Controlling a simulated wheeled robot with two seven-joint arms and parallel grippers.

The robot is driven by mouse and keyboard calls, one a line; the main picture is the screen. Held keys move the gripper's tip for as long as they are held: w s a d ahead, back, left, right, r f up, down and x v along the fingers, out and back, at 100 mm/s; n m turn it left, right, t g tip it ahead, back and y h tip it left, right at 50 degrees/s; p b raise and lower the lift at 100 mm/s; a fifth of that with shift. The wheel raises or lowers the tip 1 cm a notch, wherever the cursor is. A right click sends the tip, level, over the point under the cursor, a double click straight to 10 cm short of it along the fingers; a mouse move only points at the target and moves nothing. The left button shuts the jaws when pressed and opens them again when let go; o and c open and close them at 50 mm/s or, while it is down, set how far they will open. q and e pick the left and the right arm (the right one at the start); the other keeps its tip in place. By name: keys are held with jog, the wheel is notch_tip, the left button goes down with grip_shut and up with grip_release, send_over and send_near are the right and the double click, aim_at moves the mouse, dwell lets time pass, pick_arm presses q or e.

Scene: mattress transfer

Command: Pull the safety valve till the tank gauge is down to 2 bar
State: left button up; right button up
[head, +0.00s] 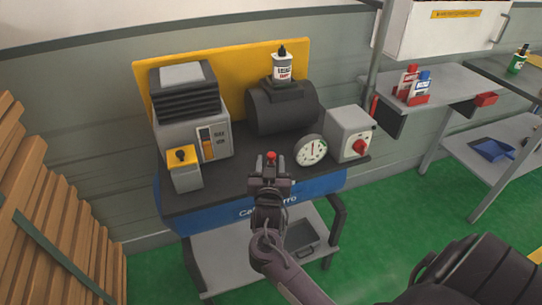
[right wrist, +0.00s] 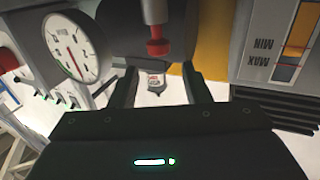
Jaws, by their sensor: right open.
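The safety valve (head: 271,156) shows as a small red knob just beyond my right gripper (head: 270,168). In the right wrist view the red valve (right wrist: 158,46) hangs from a pale stem, in line with the gap between the fingers of my right gripper (right wrist: 161,70). The jaws are open and I see no grip on the knob. The round white tank gauge (head: 312,150) stands right of the gripper. Its red needle points roughly upward in the head view; the numbers are too small to read. The gauge (right wrist: 72,45) also shows in the right wrist view. My left gripper is out of view.
The blue tank (head: 325,194) lies under the dark compressor top. A grey box with a red knob (head: 351,133) stands right of the gauge. Wooden planks (head: 50,220) stand left.

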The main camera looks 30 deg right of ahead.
jog(key=v, duration=0.2)
jog(key=shift+s+a, duration=0.15)
jog(key=shift+s, duration=0.15)
